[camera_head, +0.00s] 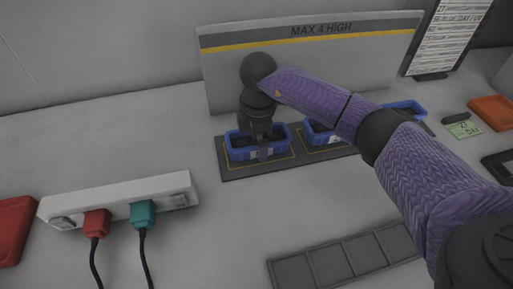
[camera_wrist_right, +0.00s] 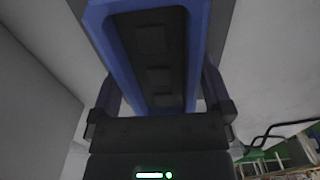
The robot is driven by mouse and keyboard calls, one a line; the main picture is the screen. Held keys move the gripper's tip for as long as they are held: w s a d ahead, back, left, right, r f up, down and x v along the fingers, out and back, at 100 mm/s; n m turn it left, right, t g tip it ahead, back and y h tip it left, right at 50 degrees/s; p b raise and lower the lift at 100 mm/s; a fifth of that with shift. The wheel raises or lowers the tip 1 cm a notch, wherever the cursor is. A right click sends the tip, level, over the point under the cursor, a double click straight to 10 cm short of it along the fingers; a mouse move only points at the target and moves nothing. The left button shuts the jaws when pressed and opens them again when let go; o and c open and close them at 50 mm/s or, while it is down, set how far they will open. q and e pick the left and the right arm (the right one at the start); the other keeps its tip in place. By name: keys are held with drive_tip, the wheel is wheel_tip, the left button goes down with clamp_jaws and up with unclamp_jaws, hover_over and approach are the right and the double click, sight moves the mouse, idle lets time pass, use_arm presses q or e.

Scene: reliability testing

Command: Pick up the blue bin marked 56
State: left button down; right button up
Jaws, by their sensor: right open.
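Three blue bins stand in a row on a dark mat with yellow outlines (camera_head: 235,172) in the head view: a left bin (camera_head: 238,154), a middle bin (camera_head: 312,136) partly behind my right arm, and a right bin (camera_head: 410,106) mostly behind it. I cannot read the number on any label. My right gripper (camera_head: 260,141) points down at the left bin, its fingers around the bin's middle. In the right wrist view, the left bin's blue wall (camera_wrist_right: 117,58) and dark inside show between the two open fingers (camera_wrist_right: 163,92). My left gripper is not in view.
A grey panel reading MAX 4 HIGH (camera_head: 225,80) stands behind the bins. A white power strip (camera_head: 120,199) with red and teal plugs lies front left. A dark segmented tray (camera_head: 345,258) lies in front. Table between the strip and tray is clear.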

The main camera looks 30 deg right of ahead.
drive_tip(key=shift+f, duration=0.15)
drive_tip(key=c, duration=1.1)
